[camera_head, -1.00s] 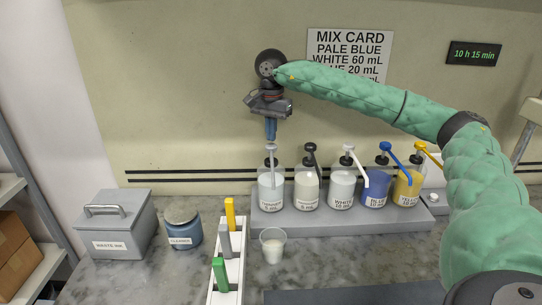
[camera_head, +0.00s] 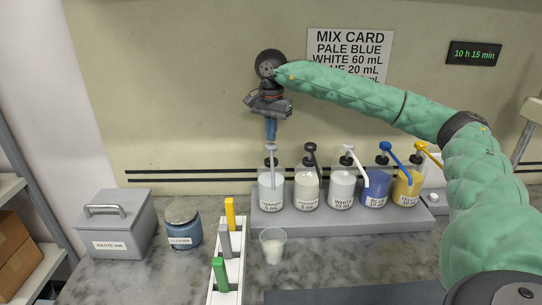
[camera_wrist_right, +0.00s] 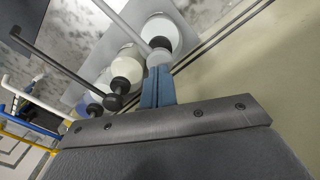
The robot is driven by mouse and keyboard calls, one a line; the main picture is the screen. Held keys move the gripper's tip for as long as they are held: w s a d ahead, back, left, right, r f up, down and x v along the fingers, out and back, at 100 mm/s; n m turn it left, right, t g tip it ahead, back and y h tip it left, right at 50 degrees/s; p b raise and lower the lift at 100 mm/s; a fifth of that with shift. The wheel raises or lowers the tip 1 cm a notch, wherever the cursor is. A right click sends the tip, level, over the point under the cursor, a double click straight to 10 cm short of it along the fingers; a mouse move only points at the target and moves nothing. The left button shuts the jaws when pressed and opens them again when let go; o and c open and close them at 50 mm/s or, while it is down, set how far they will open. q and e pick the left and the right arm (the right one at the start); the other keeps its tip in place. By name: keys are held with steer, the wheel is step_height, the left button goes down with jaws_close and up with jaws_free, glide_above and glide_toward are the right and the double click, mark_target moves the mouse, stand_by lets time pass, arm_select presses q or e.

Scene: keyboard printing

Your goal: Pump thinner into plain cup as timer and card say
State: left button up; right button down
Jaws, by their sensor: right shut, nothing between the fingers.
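My right gripper (camera_head: 271,130) is shut and empty, pointing down just above the pump head of the leftmost bottle, the thinner (camera_head: 271,188). In the right wrist view its closed blue fingers (camera_wrist_right: 158,88) meet or nearly meet that pump's grey top; I cannot tell if they touch. The plain cup (camera_head: 273,246) stands on the counter in front of the bottle row, with white liquid low inside. The mix card (camera_head: 349,52) reads pale blue, white 60 mL, a blue 20 mL line and a last line hidden behind my arm. The timer (camera_head: 474,54) reads 10 h 15 min. My left gripper is out of view.
Several other pump bottles, including white (camera_head: 342,188), blue (camera_head: 376,188) and yellow (camera_head: 408,186), share the grey stand (camera_head: 330,226). A rack with coloured handles (camera_head: 238,262), a cleaner jar (camera_head: 182,228) and a waste ink bin (camera_head: 122,228) stand left.

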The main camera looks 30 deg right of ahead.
mark_target(271, 145)
steer(key=shift+f+b, duration=1.2)
steer(key=shift+f, duration=0.5)
steer(key=shift+r, duration=0.2)
steer(key=shift+r+p, duration=0.45)
steer(key=shift+r, duration=0.65)
